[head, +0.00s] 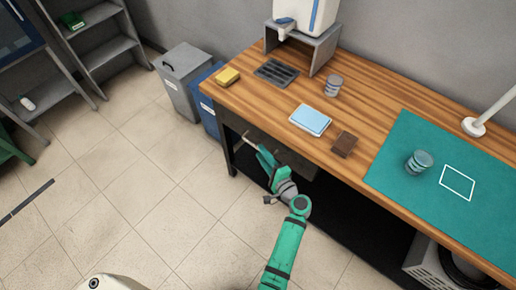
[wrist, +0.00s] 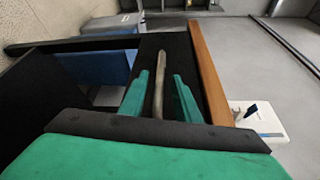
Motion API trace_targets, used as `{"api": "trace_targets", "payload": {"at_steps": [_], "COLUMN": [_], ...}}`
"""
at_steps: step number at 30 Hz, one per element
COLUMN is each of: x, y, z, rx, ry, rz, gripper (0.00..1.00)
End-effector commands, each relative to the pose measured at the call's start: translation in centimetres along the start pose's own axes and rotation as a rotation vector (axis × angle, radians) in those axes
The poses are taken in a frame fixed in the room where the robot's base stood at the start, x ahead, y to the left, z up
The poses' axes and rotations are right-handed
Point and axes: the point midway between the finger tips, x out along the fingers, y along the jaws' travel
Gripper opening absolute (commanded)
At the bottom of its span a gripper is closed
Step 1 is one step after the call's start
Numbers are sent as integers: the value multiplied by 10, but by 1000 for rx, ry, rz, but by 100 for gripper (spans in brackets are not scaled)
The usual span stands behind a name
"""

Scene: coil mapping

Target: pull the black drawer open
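The black drawer (head: 298,164) sits under the wooden tabletop, partly hidden by my gripper in the head view. Its dark front (wrist: 178,50) shows in the wrist view. A grey-brown bar handle (wrist: 159,80) runs along the front; its far end also shows in the head view (head: 248,136). My gripper (head: 262,154) is at the drawer front. In the wrist view my gripper (wrist: 160,92) is open, with one green finger on each side of the handle. Small gaps show between the fingers and the bar. I cannot tell how far the drawer is out.
The wooden table (head: 245,108) holds a yellow sponge (head: 228,76), a blue-white pad (head: 311,119), a brown block (head: 344,144), a tin (head: 333,86) and a green mat (head: 396,150). Grey (head: 182,80) and blue (head: 208,112) bins stand left of it. Floor in front is clear.

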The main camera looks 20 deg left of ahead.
Motion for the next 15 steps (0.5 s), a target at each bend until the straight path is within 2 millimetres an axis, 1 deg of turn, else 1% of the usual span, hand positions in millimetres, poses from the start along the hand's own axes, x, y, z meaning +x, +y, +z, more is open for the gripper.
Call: {"api": "trace_targets", "payload": {"at_steps": [1,6,10,15], "x": [9,28,35,37], "y": [0,0,0,0], "z": [0,0,0,0], "rx": [0,0,0,0], "ry": [-2,0,1,1], "rz": [0,0,0,0], "gripper": [29,29,29,29]}}
